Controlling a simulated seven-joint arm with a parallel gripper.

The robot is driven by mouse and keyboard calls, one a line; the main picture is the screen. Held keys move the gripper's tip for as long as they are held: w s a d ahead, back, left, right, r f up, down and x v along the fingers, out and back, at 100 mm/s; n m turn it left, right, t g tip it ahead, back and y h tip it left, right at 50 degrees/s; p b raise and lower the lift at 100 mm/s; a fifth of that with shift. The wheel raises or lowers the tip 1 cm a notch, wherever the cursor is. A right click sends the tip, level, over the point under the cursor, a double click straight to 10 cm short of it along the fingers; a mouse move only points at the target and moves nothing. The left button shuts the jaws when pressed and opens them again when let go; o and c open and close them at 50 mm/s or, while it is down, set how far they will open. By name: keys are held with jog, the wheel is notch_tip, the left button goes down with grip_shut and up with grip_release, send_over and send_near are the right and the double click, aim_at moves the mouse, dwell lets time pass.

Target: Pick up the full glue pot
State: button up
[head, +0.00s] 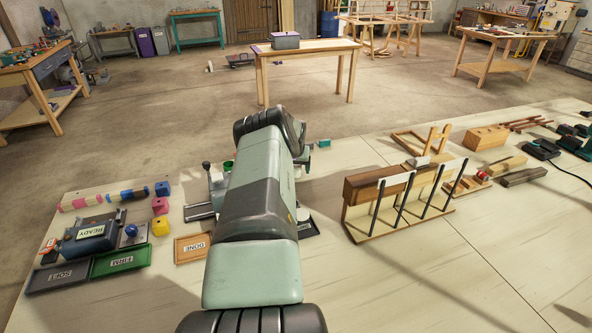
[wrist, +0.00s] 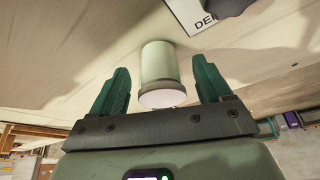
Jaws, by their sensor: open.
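In the wrist view a pale green cylinder with a white end (wrist: 159,70), which looks like a glue pot, stands between the two green fingers of my gripper (wrist: 160,66). The fingers are spread, with a gap on each side of the pot. I cannot tell from the picture whether the pot is full. In the head view my arm covers my gripper and most of the spot around it. A small green item (head: 228,165) shows just left of the arm.
A white card with partly cut-off lettering (wrist: 205,17) lies near the pot, with a dark object (wrist: 228,6) over it. The DONE tray (head: 192,247) is left of my arm. A wooden rack with upright dark rods (head: 400,205) stands to the right. The front right of the table is bare.

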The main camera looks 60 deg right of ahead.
jog(key=shift+d+f, duration=0.1)
jog(key=shift+f, duration=0.05)
jog(key=shift+c, duration=0.4)
jog(key=c, duration=1)
jog(key=shift+o, duration=0.2)
